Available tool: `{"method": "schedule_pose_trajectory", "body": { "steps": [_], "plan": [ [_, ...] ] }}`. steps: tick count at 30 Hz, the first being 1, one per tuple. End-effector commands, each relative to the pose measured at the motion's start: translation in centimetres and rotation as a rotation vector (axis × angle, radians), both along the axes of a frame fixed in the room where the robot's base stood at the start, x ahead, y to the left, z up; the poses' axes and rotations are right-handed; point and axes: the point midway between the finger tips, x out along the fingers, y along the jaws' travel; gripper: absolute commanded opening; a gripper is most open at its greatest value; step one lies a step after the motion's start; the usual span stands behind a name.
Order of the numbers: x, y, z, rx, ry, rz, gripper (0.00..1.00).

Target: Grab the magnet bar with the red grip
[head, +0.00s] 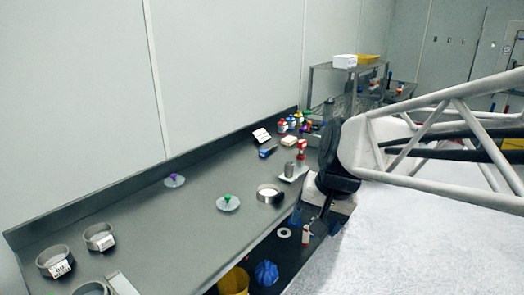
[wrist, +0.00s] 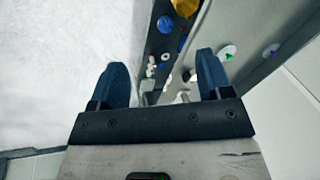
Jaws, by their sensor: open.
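A red-gripped upright item (head: 302,148), which may be the magnet bar, stands on a small pale tray at the right end of the grey bench. Its lower part is too small to make out. My gripper (head: 315,224) hangs in front of the bench edge, to the right of and nearer than that item, apart from it. In the wrist view my gripper (wrist: 162,72) has two blue fingers spread wide with nothing held between them. I cannot make out the red-gripped item in the wrist view.
A metal cylinder (head: 289,168) stands beside the red-gripped item. A ring with white contents (head: 268,192), green-knobbed disc (head: 228,202) and purple-knobbed disc (head: 174,180) sit along the bench (head: 150,222). Several coloured bottles stand behind. A yellow bin (head: 234,281) and blue object (head: 266,272) lie lower.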

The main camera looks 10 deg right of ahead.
Motion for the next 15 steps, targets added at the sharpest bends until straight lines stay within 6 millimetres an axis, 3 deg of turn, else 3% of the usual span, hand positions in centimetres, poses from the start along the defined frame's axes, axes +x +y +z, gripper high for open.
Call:
{"method": "schedule_pose_trajectory", "body": {
  "steps": [15],
  "plan": [
    [13.5,0.5,1.4,0.315,0.109,-0.326,0.72]
  ]
}}
